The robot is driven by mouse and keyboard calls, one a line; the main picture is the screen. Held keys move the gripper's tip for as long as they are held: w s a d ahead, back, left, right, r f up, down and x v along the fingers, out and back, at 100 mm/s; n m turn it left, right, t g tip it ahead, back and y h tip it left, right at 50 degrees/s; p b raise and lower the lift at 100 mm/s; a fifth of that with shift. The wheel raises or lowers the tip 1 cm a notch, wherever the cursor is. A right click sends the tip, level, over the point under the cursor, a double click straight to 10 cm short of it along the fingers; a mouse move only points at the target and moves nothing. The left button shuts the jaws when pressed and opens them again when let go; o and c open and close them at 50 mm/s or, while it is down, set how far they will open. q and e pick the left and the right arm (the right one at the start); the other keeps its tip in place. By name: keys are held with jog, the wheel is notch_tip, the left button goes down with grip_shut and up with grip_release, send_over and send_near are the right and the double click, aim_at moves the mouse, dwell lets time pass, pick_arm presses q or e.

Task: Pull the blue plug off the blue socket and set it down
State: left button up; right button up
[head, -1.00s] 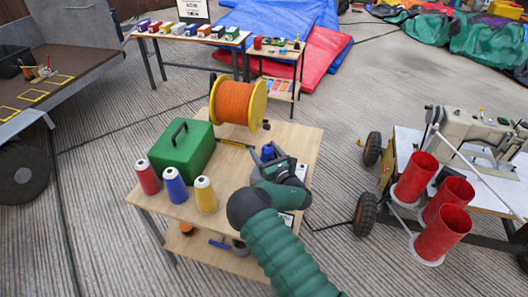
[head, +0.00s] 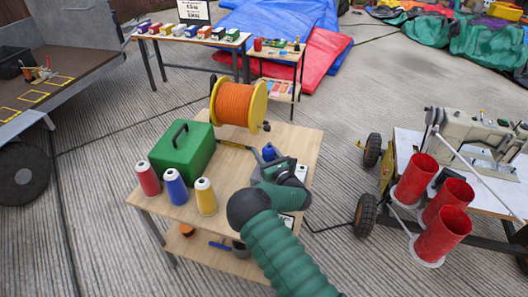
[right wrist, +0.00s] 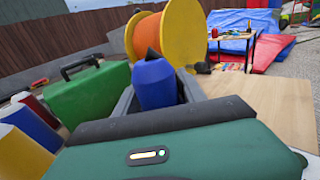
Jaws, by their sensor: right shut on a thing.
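The blue plug (head: 269,152) stands up at the far end of my right gripper (head: 271,163) in the head view. In the right wrist view the plug (right wrist: 155,84) is between the grey fingers of my right gripper (right wrist: 158,100), which is shut on it. Its lower part is hidden by the gripper. The blue socket cannot be made out; my gripper and arm cover that part of the wooden table (head: 225,185). I cannot tell whether plug and socket touch. My left gripper is out of view.
An orange cable reel (head: 238,104) stands behind the plug. A green case (head: 181,151) and red, blue and yellow-cream thread cones (head: 205,196) stand to the left. A dark cable (head: 232,145) runs near the plug. Bare tabletop lies between case and gripper.

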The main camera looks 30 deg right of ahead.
jog(key=shift+r+p, duration=1.25)
jog(key=shift+r, duration=0.95)
jog(key=shift+r+p, duration=1.15)
jog(key=shift+r, duration=0.8)
